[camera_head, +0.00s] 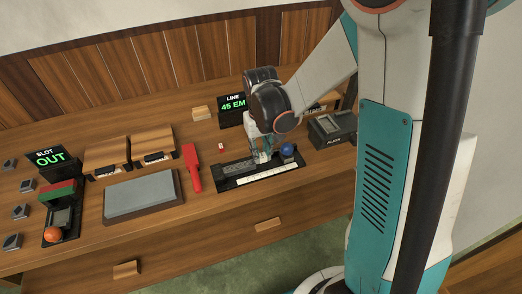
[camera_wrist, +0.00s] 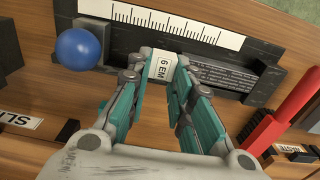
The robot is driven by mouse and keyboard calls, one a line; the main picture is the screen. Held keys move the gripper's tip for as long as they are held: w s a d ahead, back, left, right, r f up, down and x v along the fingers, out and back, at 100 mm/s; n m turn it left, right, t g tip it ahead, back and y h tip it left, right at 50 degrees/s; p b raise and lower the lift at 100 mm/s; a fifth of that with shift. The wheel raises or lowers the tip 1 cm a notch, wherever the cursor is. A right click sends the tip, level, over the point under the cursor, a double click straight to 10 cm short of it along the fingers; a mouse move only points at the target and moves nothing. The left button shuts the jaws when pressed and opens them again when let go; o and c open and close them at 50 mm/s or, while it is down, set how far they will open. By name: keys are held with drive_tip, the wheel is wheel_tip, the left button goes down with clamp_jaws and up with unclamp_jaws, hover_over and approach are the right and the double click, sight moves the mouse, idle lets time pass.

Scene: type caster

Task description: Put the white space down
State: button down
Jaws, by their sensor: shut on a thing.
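The white space is a small white block marked "6 EM" (camera_wrist: 161,68), seen in the wrist view between my fingertips. My gripper (camera_wrist: 158,77) is shut on it, with a finger at each side. In the head view my gripper (camera_head: 262,157) is over the black line holder (camera_head: 228,173) with the white ruler strip. The block is at the holder's channel, beside the dark lettered type line (camera_wrist: 212,73). I cannot tell whether it touches the channel floor. The blue ball knob (camera_wrist: 79,49) is at the holder's end; it also shows in the head view (camera_head: 287,149).
Further left are a grey stone slab (camera_head: 141,195), wooden cases (camera_head: 107,153) and a slot device reading "OUT" (camera_head: 50,158). A sign reading "LINE 45 EM" (camera_head: 233,104) stands behind. A dark box (camera_head: 332,128) stands right.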

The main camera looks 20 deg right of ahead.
drive_tip(key=shift+f+b, duration=0.4)
drive_tip(key=shift+f, duration=0.15)
drive_tip(key=c, duration=1.4)
unclamp_jaws()
drive_tip(key=shift+r, duration=0.2)
wheel_tip(320, 180, up, 13)
drive_tip(key=p, duration=0.5)
drive_tip(key=shift+s+r+t, duration=1.2)
drive_tip(key=shift+s+r, duration=0.5)
drive_tip(key=shift+s, duration=0.8)
drive_tip(key=shift+s+r+t, duration=1.2)
drive_tip(key=shift+s+r, duration=0.55)
drive_tip(key=shift+s, duration=0.75)
drive_tip(key=shift+s+r+t, duration=1.2)
drive_tip(key=shift+s+r, duration=0.5)
drive_tip(key=shift+s, duration=0.8)
